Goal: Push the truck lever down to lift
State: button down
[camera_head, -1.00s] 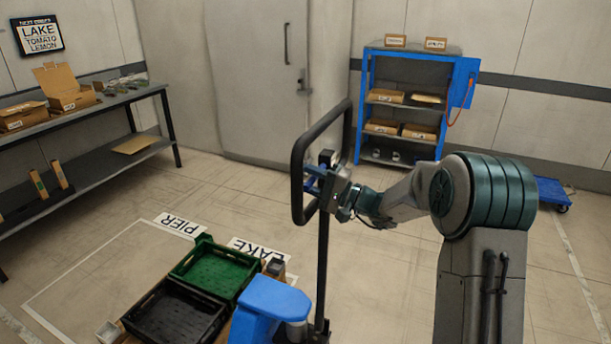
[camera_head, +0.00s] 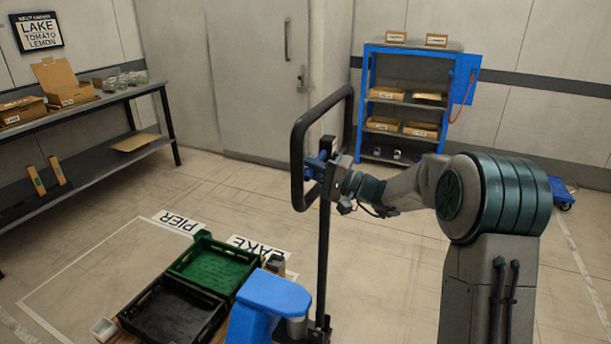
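The truck's black loop handle (camera_head: 297,170) stands upright on a black pole (camera_head: 322,250) above the blue truck body (camera_head: 270,298). My gripper (camera_head: 314,166) is at the middle of the loop, where the blue part at its tip shows inside the handle frame. The pole top and handle hide part of it, so I cannot tell whether its fingers are open or shut. I cannot make out the lever separately from the blue part and the handle. A green crate (camera_head: 245,270) and a black crate (camera_head: 215,330) rest beside the truck body.
Floor labels PIER (camera_head: 178,222) and LAKE (camera_head: 258,246) lie behind the crates. A dark workbench (camera_head: 100,108) with boxes stands at the left, and a blue shelf (camera_head: 412,48) stands at the back. Floor is clear between the bench and the crates.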

jog(key=f+n+b, duration=0.1)
jog(key=b, duration=0.2)
jog(key=f+n+b, duration=0.1)
jog(key=n+b, duration=0.1)
jog(key=b, duration=0.2)
jog(key=shift+w+d+f+g, duration=0.1)
jog(key=shift+w+g, duration=0.1)
jog(key=shift+g, duration=0.1)
jog(key=c, duration=1.4)
grip_release()
jog(key=shift+d, duration=0.1)
jog(key=b+v, duration=0.1)
jog(key=v, duration=1.2)
jog(key=shift+s+d, duration=0.1)
jog(key=shift+d, duration=0.2)
